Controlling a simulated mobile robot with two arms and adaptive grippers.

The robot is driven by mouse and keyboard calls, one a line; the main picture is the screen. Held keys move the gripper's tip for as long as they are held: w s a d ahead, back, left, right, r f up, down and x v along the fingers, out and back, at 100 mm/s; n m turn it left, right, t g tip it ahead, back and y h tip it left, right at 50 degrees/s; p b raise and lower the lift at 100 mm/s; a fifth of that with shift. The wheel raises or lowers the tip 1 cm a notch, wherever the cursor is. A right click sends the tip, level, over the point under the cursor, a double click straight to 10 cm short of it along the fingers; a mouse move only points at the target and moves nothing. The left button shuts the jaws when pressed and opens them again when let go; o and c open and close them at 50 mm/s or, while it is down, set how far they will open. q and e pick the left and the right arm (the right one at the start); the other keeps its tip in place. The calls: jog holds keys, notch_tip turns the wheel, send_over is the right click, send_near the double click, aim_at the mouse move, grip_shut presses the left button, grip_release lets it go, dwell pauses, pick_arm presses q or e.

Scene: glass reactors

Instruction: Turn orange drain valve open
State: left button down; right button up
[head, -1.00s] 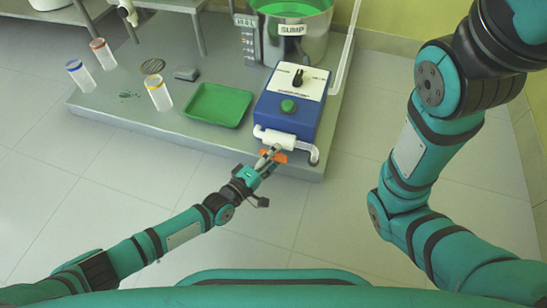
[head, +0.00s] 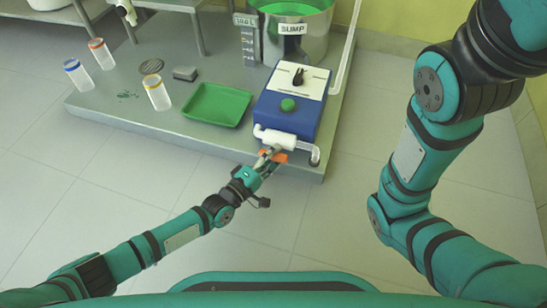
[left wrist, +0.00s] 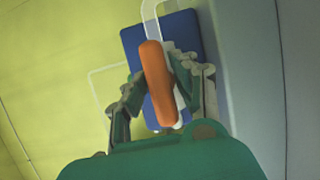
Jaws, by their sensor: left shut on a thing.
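The orange drain valve handle (head: 281,157) sits at the front of the blue pump box, just below a white pipe fitting (head: 275,138). In the left wrist view the orange handle (left wrist: 157,84) stands long and slightly tilted between the fingers. My left gripper (head: 270,155) is shut on the handle; its fingers (left wrist: 158,90) show on both sides of it in the left wrist view. Part of the handle is hidden by the fingers in the head view. My right gripper is out of view; only my right arm shows.
The blue box (head: 290,103) carries a green button and a black knob. A green tray (head: 216,105), sample cups (head: 157,93) and a steel sump pot (head: 294,40) stand on the grey platform (head: 130,117). The tiled floor in front is clear.

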pick_arm(q)
jog(key=c, duration=1.2)
grip_release()
jog(key=shift+o, duration=0.2)
jog(key=v, duration=1.2)
